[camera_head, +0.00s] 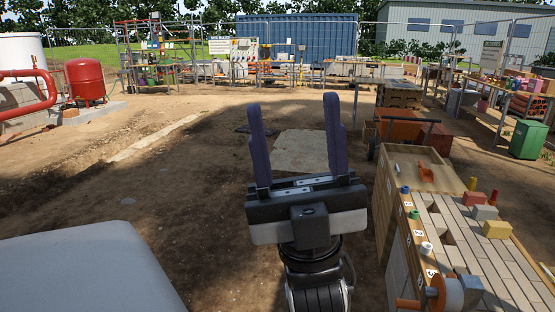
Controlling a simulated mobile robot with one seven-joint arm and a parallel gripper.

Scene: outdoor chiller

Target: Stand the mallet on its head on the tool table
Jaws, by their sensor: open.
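My gripper (292,100) is raised in the middle of the view, its two purple fingers pointing up and spread apart with nothing between them. I cannot make out the mallet anywhere in this view. Several tables stand far off along the fence, and I cannot tell which of them, if any, is the tool table. One table (507,97) at the right back holds several small coloured items too small to name.
A wooden workbench (450,240) with coloured blocks and pegs stands close on the right. A dark-handled cart (400,128) is behind it. A green bin (527,139) stands at right, a red tank (86,82) at left. Open dirt ground (180,180) lies left of my gripper.

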